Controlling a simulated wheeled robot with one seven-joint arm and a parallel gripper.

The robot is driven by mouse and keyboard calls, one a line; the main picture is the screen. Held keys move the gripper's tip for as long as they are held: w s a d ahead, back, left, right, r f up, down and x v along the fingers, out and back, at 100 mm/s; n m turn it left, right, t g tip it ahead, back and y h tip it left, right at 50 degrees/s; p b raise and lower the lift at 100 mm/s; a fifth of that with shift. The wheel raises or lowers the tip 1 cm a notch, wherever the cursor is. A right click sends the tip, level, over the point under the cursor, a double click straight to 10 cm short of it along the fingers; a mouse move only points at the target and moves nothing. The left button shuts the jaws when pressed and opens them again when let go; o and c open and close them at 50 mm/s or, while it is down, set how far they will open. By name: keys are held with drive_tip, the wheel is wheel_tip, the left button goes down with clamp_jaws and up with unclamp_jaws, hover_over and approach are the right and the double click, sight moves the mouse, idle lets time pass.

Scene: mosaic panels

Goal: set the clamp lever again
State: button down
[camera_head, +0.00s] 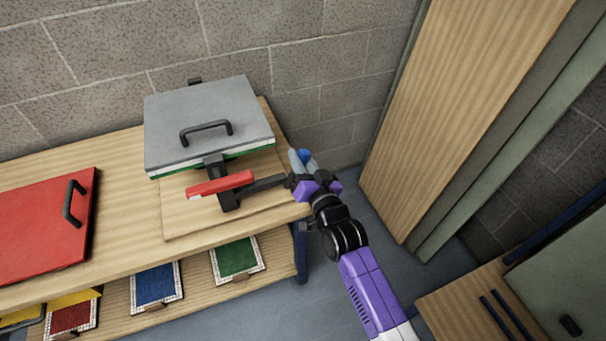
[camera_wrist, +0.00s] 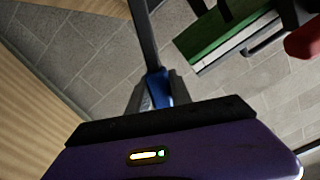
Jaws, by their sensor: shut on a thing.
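The clamp lever (camera_head: 265,184) is a dark bar running right from the clamp's post at the front of the press. In the wrist view the bar (camera_wrist: 144,38) ends in a blue grip (camera_wrist: 155,88). My gripper (camera_head: 302,159) is shut on this blue grip, just off the board's right end; its fingers also show in the wrist view (camera_wrist: 156,92). The press has a grey lid (camera_head: 215,105) with a black handle, and a green-edged panel (camera_wrist: 218,35) lies under it. A red bar (camera_head: 220,185) with a small pale label sits at the clamp's front.
A red lid (camera_head: 42,228) with a black handle lies on the bench (camera_head: 125,200) at left. Coloured mosaic panels lie on the shelf below. A wooden board (camera_head: 465,105) stands to the right. A block wall is behind. Floor shows between bench and board.

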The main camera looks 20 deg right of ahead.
drive_tip(key=shift+d+f+m+b, duration=0.7)
drive_tip(key=shift+m+b, duration=0.2)
drive_tip(key=shift+b, duration=0.6)
drive_tip(key=shift+d+f+m+b, duration=0.6)
drive_tip(key=shift+f+m+b, duration=0.25)
drive_tip(key=shift+m, duration=0.5)
drive_tip(key=shift+d+f+m+b, duration=0.65)
drive_tip(key=shift+m+b, duration=0.25)
drive_tip(key=shift+m, duration=0.4)
drive_tip(key=shift+d+f+m+b, duration=0.5)
drive_tip(key=shift+f+m+b, duration=0.35)
drive_tip(key=shift+m, duration=0.5)
drive_tip(key=c, duration=1.2)
unclamp_jaws()
drive_tip(key=shift+o, duration=0.2)
drive_tip(key=s, duration=0.8)
